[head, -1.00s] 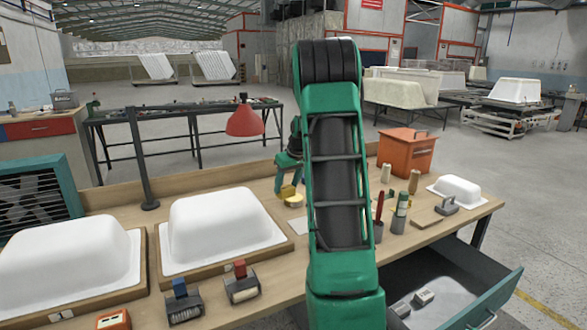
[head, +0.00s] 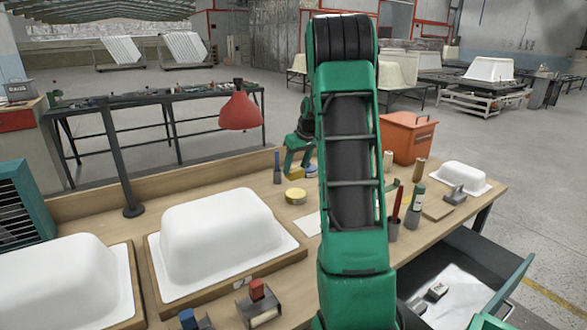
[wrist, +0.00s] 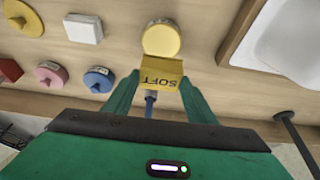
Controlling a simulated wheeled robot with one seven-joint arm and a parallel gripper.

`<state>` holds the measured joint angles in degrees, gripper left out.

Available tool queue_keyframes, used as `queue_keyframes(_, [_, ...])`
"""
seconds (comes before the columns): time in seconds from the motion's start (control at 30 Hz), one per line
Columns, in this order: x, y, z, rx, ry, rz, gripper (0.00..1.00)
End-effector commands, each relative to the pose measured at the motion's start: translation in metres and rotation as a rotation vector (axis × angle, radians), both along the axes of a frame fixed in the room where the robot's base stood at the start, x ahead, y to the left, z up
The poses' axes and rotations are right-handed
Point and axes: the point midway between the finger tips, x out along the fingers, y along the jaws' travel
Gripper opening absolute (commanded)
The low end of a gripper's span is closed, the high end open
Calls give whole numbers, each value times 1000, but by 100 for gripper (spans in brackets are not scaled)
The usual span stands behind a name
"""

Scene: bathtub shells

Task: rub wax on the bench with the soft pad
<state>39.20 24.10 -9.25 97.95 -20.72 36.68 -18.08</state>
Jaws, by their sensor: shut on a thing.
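My gripper (wrist: 158,88) is shut on a yellow block, the soft pad (wrist: 162,82), marked "SOFT". In the head view my gripper (head: 299,160) is at the back of the bench (head: 265,215), partly behind my arm, with some yellow of the pad below it. A round yellow tin (head: 295,196) stands on the bench in front of the gripper. In the wrist view this tin (wrist: 161,39) is just beyond the pad, seemingly apart from it. Whether the pad touches the bench is unclear.
White tub shells (head: 220,240) on wooden boards fill the left side. A blue-handled tool (head: 277,168) stands near the gripper. An orange bin (head: 407,137), upright tools and a small white shell (head: 462,178) are on the right. A red lamp (head: 240,108) stands behind.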

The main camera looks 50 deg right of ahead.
Motion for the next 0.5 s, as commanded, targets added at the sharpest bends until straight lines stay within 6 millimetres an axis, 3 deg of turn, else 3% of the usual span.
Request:
queue_keyframes(0.23, [-3, -4, -6, 1, 1, -6, 33])
queue_keyframes(0.5, [-4, -5, -30, 2, 1, -7, 33])
